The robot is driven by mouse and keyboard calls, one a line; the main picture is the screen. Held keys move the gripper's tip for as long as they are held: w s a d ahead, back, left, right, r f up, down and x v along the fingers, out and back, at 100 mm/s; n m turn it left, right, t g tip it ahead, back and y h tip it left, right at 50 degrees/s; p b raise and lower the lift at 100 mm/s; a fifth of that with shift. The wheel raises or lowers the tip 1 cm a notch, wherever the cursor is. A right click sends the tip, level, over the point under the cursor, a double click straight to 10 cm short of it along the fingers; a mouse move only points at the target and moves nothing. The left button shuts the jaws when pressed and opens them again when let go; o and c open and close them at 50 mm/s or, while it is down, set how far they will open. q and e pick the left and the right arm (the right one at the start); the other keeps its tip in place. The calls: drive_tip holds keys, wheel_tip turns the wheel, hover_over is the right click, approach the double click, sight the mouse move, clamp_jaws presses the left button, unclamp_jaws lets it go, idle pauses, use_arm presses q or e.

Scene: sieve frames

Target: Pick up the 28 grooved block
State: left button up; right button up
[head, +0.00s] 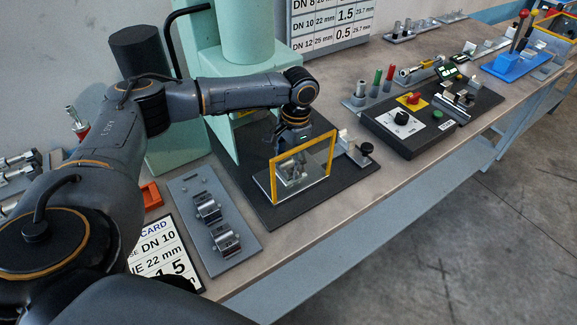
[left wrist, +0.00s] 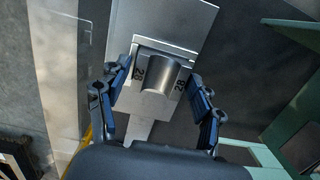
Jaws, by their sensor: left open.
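The grooved block (left wrist: 158,75) is a grey metal block with a rounded groove and "28" printed on both sides of it. It sits on a grey metal plate (left wrist: 185,18) in the left wrist view. My left gripper (left wrist: 158,70) is open, with its blue-padded fingers on either side of the block and gaps showing at both sides. In the head view my left gripper (head: 292,165) points down behind a clear guard with a yellow frame (head: 274,182), where the block is hard to make out. My right gripper is not in view.
The guard stands on a black base (head: 250,200) by the green press (head: 240,45). A black control panel (head: 425,145) lies to the right.

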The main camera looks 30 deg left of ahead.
use_arm(q)
drive_tip(key=c, duration=1.3)
clamp_jaws()
drive_tip(key=shift+r, duration=0.2)
